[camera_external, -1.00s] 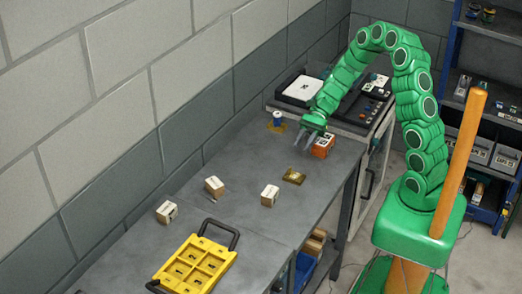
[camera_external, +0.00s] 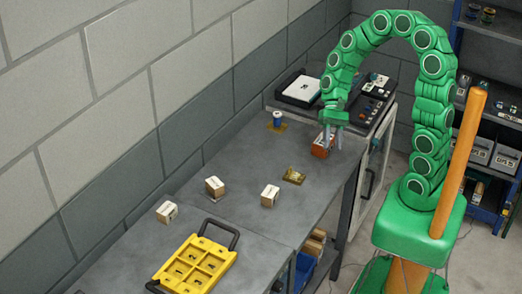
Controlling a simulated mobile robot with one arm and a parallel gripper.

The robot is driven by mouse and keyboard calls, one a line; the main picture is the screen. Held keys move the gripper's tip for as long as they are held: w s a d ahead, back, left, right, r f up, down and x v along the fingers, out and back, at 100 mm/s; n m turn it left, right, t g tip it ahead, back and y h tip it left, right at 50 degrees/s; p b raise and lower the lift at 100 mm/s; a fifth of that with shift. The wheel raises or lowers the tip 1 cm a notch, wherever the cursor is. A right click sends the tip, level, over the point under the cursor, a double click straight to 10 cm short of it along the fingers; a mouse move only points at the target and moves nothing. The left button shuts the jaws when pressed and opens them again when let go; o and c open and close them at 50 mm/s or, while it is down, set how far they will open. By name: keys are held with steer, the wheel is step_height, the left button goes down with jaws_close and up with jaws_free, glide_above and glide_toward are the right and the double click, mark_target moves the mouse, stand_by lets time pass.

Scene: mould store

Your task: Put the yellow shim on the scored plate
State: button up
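A small flat brownish-yellow piece (camera_external: 293,176) lies on the grey bench, with a mark on its top. Another yellow flat piece (camera_external: 283,128) lies at the back of the bench, under a blue and white spool-like thing (camera_external: 277,118). I cannot tell for sure which is the yellow shim or which is the scored plate. My gripper (camera_external: 334,149) points down at the orange box (camera_external: 320,150), right of the spool and beyond the brownish piece. Its fingers look apart, with one overlapping the box in view. I cannot tell whether they touch it.
Several small tan blocks with white labels stand on the bench, one in the middle (camera_external: 270,195). A yellow compartment tray (camera_external: 228,258) with black handles is at the front. A black device (camera_external: 364,107) stands beyond the bench's far end. The bench between the blocks is clear.

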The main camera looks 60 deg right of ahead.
steer(key=s+d+r+n+t+h, duration=0.1)
steer(key=s+d+r+n+h, duration=0.2)
steer(key=s, duration=0.5)
steer(key=s+d+r+n+t+h, duration=0.1)
steer(key=s+d+r+n+h, duration=0.2)
steer(key=s, duration=0.5)
steer(key=shift+d+r+n+h, duration=0.35)
steer(key=shift+d+n+h, duration=0.4)
steer(key=shift+n+h, duration=0.55)
steer(key=shift+s, duration=0.1)
